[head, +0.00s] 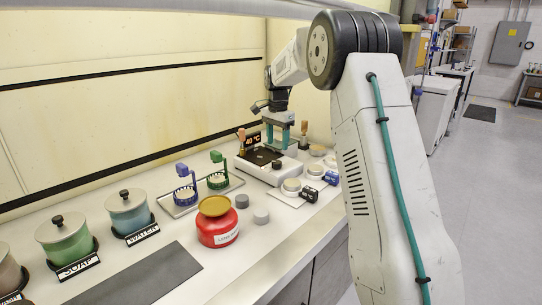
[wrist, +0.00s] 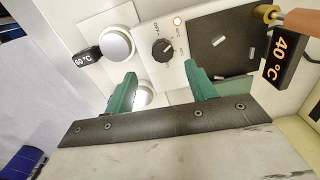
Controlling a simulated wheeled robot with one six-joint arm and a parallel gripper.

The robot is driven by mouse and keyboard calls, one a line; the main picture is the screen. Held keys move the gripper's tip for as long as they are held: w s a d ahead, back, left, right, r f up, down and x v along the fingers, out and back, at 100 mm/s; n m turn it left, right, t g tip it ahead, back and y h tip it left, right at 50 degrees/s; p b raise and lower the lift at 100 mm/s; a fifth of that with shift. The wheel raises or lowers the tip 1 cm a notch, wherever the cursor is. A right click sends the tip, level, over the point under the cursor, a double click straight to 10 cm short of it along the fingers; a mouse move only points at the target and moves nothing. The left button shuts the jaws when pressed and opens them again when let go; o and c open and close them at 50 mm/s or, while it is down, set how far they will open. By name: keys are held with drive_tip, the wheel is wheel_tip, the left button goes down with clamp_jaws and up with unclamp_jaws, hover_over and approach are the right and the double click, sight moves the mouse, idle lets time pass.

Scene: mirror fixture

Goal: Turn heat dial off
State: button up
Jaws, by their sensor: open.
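The heat dial (wrist: 163,50) is a round black knob on the white front panel of the hotplate unit (wrist: 178,75). In the head view the dial (head: 276,164) is small, on the unit's near side. My gripper (wrist: 160,72) has two green fingers, open and empty. The dial lies just beyond the gap between the fingertips, apart from both. The gripper (head: 279,136) is over the unit in the head view.
A 40 °C sign (wrist: 281,58) with a wooden-handled tool stands at the unit's far side. A 60 °C block (wrist: 87,60) and white-lidded round jars (wrist: 117,42) are close by. A red pot (head: 217,226) and lidded canisters (head: 64,238) stand farther left on the bench.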

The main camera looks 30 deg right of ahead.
sight(277, 162)
drive_tip(key=shift+w, duration=0.25)
drive_tip(key=shift+f, duration=0.35)
wheel_tip(277, 162, down, 7)
drive_tip(key=shift+d+f, duration=0.1)
drive_tip(key=shift+c, duration=0.4)
drive_tip(key=c, duration=0.9)
